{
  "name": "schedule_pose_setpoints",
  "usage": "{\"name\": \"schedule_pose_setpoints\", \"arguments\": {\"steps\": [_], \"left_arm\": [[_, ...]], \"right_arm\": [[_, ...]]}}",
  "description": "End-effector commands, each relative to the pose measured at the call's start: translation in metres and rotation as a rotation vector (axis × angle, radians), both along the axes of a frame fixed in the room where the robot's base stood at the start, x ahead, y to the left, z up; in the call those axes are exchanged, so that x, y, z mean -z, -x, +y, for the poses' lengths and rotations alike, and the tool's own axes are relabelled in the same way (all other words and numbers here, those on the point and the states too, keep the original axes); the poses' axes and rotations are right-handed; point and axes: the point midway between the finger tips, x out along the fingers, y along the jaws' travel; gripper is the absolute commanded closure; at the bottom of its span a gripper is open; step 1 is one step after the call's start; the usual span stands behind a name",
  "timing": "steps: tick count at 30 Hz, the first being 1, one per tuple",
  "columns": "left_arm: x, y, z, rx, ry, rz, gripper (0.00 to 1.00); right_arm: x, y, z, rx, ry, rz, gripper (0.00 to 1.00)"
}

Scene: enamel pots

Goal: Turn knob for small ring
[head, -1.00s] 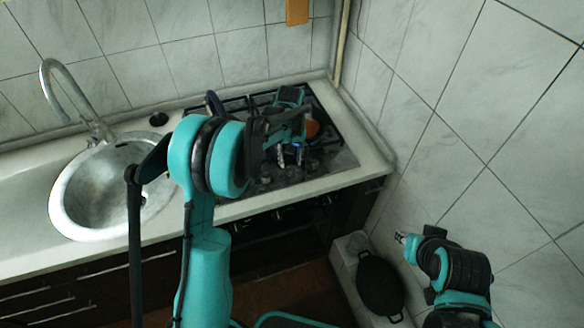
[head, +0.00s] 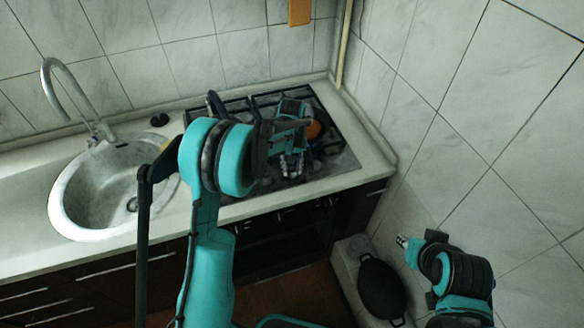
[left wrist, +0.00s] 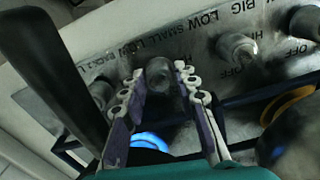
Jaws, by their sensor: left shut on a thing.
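The stove knob (left wrist: 160,76) is a round dark grey knob on the metal panel, near the printed words SMALL and LOW. My left gripper (left wrist: 160,88) is shut on it, one fingertip on each side. In the head view my left gripper (head: 291,165) is over the front of the gas stove (head: 338,165), and the knob is hidden by it. A bright blue glow (left wrist: 150,141) shows behind the fingers in the left wrist view. My right gripper (head: 402,241) is at the lower right, away from the stove; its fingers are too small to judge.
A second knob (left wrist: 236,46) stands to the right by the word BIG, with another at the far right. A dark handle (left wrist: 45,70) crosses the left of the wrist view. A black pan (head: 381,287) is low by the wall. The sink (head: 90,195) is left.

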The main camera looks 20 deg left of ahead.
Motion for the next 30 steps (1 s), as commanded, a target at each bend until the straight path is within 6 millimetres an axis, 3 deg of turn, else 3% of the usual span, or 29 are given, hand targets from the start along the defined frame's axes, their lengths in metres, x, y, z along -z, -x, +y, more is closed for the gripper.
{"name": "schedule_pose_setpoints", "arguments": {"steps": [30], "left_arm": [[0.0001,-0.0004,0.0001,0.598,0.000,-0.001,1.00]], "right_arm": [[0.0071,0.0000,0.0000,0.000,0.000,0.000,0.69]]}}
